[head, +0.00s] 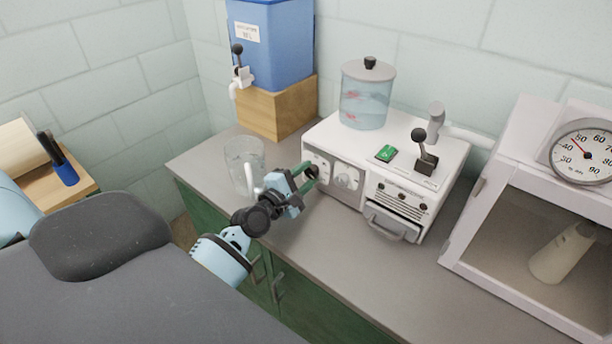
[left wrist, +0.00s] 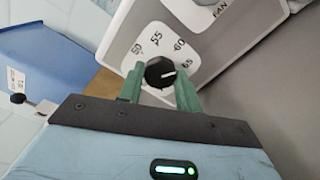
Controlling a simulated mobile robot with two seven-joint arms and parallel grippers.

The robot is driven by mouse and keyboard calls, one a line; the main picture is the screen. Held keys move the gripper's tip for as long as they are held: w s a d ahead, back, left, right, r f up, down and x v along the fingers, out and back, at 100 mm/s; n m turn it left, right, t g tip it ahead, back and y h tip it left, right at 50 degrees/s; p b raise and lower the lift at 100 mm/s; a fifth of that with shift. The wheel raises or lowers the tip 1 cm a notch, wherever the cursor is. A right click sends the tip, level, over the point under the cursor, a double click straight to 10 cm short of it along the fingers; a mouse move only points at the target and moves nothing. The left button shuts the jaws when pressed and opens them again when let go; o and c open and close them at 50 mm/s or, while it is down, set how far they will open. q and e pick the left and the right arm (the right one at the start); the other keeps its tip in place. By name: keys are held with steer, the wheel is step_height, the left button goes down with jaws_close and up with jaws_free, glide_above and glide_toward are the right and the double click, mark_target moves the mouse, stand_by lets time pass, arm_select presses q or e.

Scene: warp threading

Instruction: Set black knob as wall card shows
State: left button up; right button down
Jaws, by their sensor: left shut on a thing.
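The black knob (left wrist: 160,72) sits on a white dial plate marked 50, 55, 60 and 65 in the left wrist view. Its white pointer line points right, close to the 65 mark. My left gripper (left wrist: 158,92) has its green fingers on either side of the knob and is shut on it. In the head view, my left gripper (head: 303,178) is at the left end of the front of the white machine (head: 325,135), and the knob (head: 312,171) is partly hidden by it. I see no wall card in either view. My right gripper is not in view.
A clear glass vessel (head: 244,160) stands on the grey counter close behind my left gripper. A blue tank (head: 270,45) stands behind, and a white cabinet with a gauge (head: 584,152) stands right.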

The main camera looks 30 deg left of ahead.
arm_select(q)
steer(key=m, duration=0.5)
steer(key=shift+m, duration=0.3)
steer(key=m+p, duration=0.1)
steer(key=m, duration=0.4)
steer(key=shift+m, duration=0.4)
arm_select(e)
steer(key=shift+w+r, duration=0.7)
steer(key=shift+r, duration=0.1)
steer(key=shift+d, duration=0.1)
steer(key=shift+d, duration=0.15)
arm_select(q)
steer(key=o, duration=1)
steer(key=shift+s+a, duration=0.15)
steer(key=shift+s, duration=1.8)
steer(key=shift+s+a, duration=0.15)
steer(key=shift+s, duration=1.8)
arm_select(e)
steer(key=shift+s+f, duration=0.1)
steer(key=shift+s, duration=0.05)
